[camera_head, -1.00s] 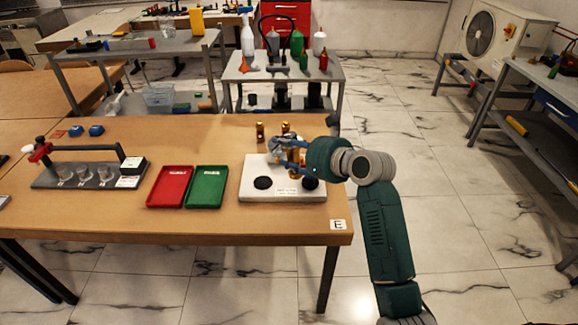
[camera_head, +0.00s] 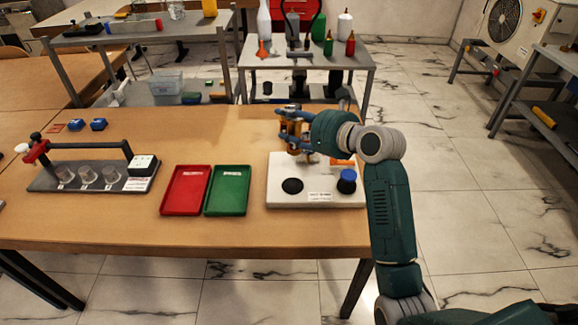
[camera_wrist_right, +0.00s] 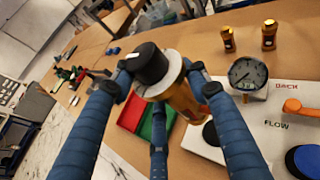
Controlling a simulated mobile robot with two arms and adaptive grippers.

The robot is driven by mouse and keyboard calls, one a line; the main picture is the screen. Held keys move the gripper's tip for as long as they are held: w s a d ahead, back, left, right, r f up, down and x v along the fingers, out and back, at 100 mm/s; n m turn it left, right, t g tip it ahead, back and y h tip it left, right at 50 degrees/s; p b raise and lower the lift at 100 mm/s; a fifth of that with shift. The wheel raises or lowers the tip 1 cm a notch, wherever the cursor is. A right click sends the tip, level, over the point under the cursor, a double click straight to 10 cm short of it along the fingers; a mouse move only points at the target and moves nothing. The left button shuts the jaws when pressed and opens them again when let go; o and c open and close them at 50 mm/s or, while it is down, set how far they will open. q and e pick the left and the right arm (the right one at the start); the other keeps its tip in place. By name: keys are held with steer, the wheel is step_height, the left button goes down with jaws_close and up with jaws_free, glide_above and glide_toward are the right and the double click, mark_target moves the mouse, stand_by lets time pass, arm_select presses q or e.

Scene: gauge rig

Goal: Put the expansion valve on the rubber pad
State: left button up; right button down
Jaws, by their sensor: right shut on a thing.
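My right gripper (camera_head: 293,132) is above the back left part of the white board (camera_head: 280,202). In the right wrist view its blue fingers are closed around a brass body with a grey collar and black top, which looks like the expansion valve (camera_wrist_right: 180,98). The valve is tilted and clear of the board. The board bears a flat black disc, which looks like the rubber pad (camera_head: 292,186); it is bare. In the wrist view the pad (camera_wrist_right: 211,134) is partly hidden by a finger. My left gripper is not in view.
A blue knob (camera_head: 347,176), an orange handle (camera_wrist_right: 292,105) and a gauge (camera_wrist_right: 248,73) are on the board. Two brass pieces (camera_wrist_right: 228,38) (camera_wrist_right: 269,34) stand behind it. Red (camera_head: 186,190) and green (camera_head: 228,190) trays lie left of the board.

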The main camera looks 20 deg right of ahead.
mark_target(297, 154)
step_height(297, 154, down, 5)
steer(key=shift+f, duration=0.15)
steer(key=shift+w+a+f+b, duration=0.1)
steer(key=shift+f+b, duration=0.05)
steer(key=shift+f, duration=0.4)
steer(key=shift+w+f+b, duration=0.1)
steer(key=shift+f+b, duration=0.05)
steer(key=shift+f, duration=0.35)
step_height(297, 154, down, 2)
steer(key=shift+f, duration=0.2)
step_height(297, 154, down, 4)
steer(key=shift+b, duration=0.4)
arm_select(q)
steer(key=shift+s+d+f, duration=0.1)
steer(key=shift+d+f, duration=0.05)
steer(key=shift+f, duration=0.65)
arm_select(e)
steer(key=shift+f, duration=0.1)
